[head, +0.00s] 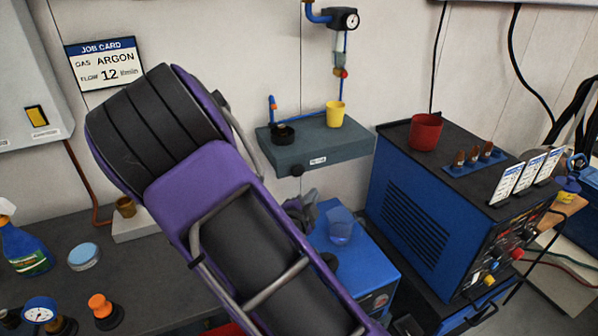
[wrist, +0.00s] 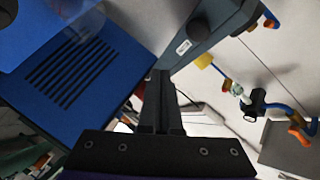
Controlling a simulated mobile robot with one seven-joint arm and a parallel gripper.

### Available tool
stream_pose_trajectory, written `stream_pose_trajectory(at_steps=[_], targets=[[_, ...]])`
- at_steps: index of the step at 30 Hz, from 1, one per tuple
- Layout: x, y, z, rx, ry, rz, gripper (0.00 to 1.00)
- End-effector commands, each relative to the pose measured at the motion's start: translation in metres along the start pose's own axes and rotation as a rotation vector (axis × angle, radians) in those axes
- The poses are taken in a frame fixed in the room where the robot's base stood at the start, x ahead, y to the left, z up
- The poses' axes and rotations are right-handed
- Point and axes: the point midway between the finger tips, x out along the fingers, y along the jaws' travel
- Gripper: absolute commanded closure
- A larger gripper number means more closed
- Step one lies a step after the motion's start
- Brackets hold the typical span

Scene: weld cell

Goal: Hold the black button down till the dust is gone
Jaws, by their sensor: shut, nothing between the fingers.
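A black round button (head: 296,170) sticks out of the front of the grey wall box (head: 345,150), left of a small white label. The button also shows in the wrist view (wrist: 197,30), up and right of my fingertips. My gripper (wrist: 160,75) is shut and empty, its tips apart from the button. In the head view my purple arm covers much of the middle, and only part of the gripper (head: 302,208) shows below the box. A black ring-shaped piece (head: 283,134) and a yellow cup (head: 336,114) sit on the box. I cannot make out any dust.
A translucent blue cup (head: 340,226) stands on a blue case (head: 362,262) below the box. A blue welder (head: 425,190) with a red cup (head: 425,131) stands to the right. A bench with a spray bottle (head: 24,240) lies left.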

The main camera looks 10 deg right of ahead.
Motion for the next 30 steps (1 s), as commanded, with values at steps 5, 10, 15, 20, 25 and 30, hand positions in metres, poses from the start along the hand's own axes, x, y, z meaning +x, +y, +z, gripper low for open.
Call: stream_pose_trajectory(at_steps=[5,10,15,20,25,30], targets=[[0.019,-0.015,0.013,0.000,0.001,-0.001,1.00],[0.034,-0.023,0.025,0.002,0.000,-0.001,1.00],[0.042,-0.030,0.031,0.001,0.000,0.001,1.00],[0.045,-0.032,0.033,0.001,0.000,0.000,1.00],[0.045,-0.033,0.033,0.000,0.000,0.000,1.00],[0.045,-0.033,0.033,0.000,-0.001,0.000,1.00]])
